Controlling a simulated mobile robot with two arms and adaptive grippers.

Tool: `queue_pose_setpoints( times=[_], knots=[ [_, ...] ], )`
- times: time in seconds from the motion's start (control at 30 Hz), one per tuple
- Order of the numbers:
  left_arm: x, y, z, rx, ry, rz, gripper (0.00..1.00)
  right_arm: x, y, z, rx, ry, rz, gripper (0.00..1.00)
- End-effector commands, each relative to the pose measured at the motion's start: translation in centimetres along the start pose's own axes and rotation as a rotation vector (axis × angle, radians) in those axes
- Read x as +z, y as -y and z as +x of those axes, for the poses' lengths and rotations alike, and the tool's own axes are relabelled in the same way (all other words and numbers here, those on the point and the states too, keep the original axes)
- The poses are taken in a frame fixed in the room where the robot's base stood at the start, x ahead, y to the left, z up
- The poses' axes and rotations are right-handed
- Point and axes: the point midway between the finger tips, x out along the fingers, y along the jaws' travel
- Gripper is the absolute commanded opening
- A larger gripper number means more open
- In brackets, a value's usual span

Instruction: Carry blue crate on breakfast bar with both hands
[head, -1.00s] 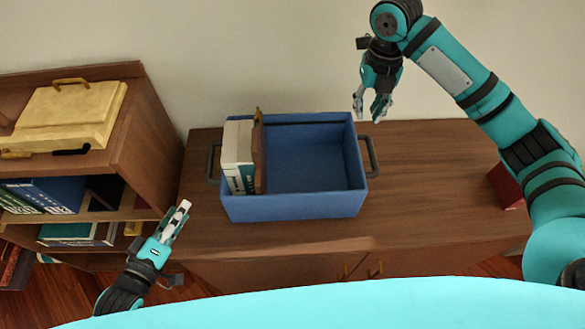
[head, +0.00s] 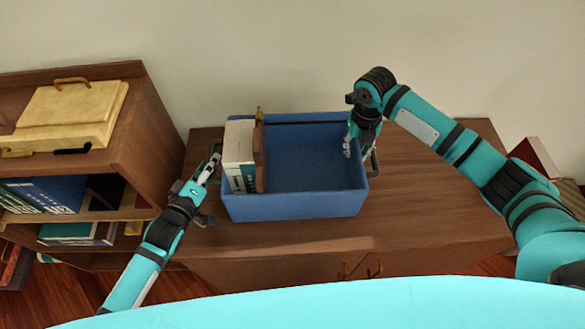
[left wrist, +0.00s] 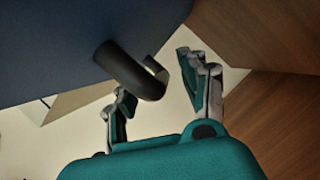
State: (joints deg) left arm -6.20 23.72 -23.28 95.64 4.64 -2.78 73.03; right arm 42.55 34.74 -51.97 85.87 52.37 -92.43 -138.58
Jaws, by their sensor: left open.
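The blue crate (head: 295,206) stands on the brown wooden breakfast bar (head: 440,215). It holds white and brown books (head: 240,158) at its left end. My left gripper (head: 209,188) is open at the crate's left side. In the left wrist view, the dark left handle (left wrist: 128,72) reaches toward the space between the open fingers (left wrist: 160,82); I cannot tell whether they touch it. My right gripper (head: 360,152) is at the crate's right wall and right handle (head: 374,163), one finger showing against the crate's inside. Its other finger is mostly hidden.
A wooden bookshelf (head: 150,130) stands close on the left, with a yellow case (head: 70,115) on top and books on its shelves. A red book-like object (head: 535,155) sits at the bar's right end. The bar right of the crate is mostly clear.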

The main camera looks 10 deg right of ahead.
Motion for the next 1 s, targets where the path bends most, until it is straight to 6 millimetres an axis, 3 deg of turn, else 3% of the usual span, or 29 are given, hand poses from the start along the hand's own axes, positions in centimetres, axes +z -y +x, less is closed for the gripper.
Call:
queue_pose_setpoints(
  times=[0.27, 0.4, 0.6, 1.0],
  knots=[
    [0.03, -0.01, 0.06, 0.0, 0.0, 0.0, 0.43, 0.0, 0.0, 0.06, 0.0, 0.0, 0.0, 0.2],
    [0.03, -0.01, 0.04, 0.0, 0.0, 0.0, 0.24, 0.01, 0.0, 0.04, 0.0, 0.0, 0.0, 0.02],
    [0.03, -0.01, 0.03, 0.0, 0.0, 0.0, 0.0, 0.01, 0.0, 0.02, 0.0, 0.0, 0.0, 0.0],
    [-0.35, -0.59, 0.11, 0.013, -0.006, 0.001, 0.0, 0.23, -0.06, -0.39, 0.003, 0.006, 0.0, 0.0]
  ],
)
